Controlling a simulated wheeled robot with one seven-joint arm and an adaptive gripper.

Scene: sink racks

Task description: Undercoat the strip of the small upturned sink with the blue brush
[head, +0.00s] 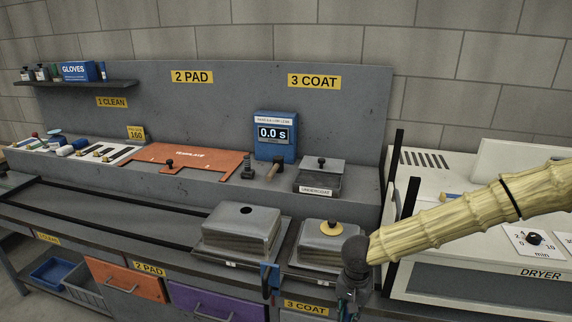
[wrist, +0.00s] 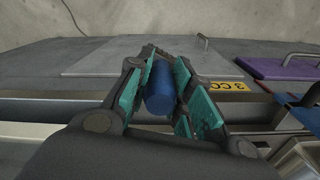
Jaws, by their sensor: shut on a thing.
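In the wrist view my gripper (wrist: 165,75) has its teal pads closed around a blue cylinder, which looks like the handle of the blue brush (wrist: 159,90). Its bristles are hidden. In the head view my gripper (head: 352,290) is at the front edge of the bench, in front of the small upturned sink (head: 317,240).
A larger upturned sink (head: 240,232) is left of the small one. A blue holder (head: 269,280) hangs at the front edge between them. The white dryer (head: 500,270) stands close on the right. A blue timer (head: 276,137) reads 0.0 s. The rails at left are empty.

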